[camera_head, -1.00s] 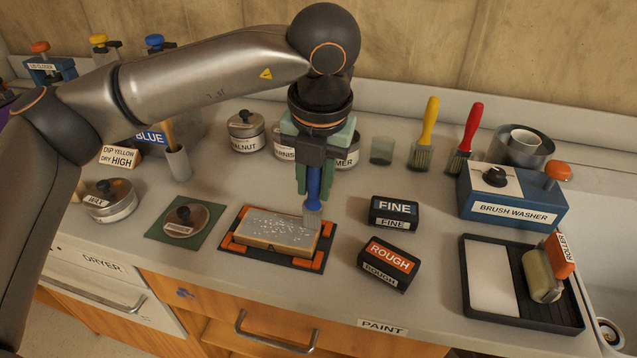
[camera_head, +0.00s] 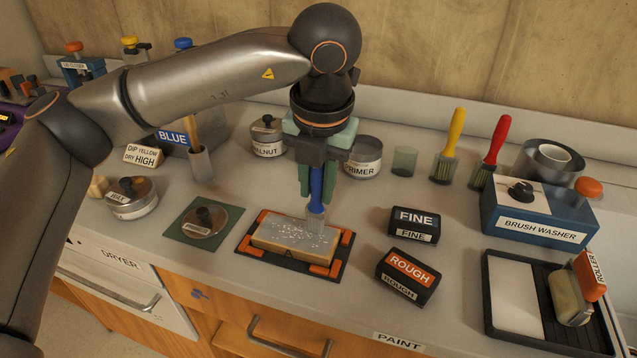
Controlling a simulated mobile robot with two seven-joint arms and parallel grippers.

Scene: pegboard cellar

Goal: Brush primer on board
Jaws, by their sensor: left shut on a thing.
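My left gripper (camera_head: 317,190) is shut on the blue handle of a brush (camera_head: 316,185), holding it upright with the bristles down. The bristle end meets or hovers just over the top of the board (camera_head: 280,243), right of its middle; I cannot tell if it touches. The board has wooden sides and a grey top with pale flecks. It lies in a black holder with orange corner blocks (camera_head: 262,217). The primer tin (camera_head: 363,160) stands behind, partly hidden by the gripper. A round lid (camera_head: 205,222) lies on a green mat (camera_head: 235,213). My right gripper is out of view.
FINE (camera_head: 413,225) and ROUGH (camera_head: 407,277) blocks sit right of the holder. Yellow (camera_head: 452,145) and red (camera_head: 492,155) brushes, a brush washer (camera_head: 540,213) and a roller tray (camera_head: 515,295) stand further right. A WAX tin (camera_head: 132,199) is at left.

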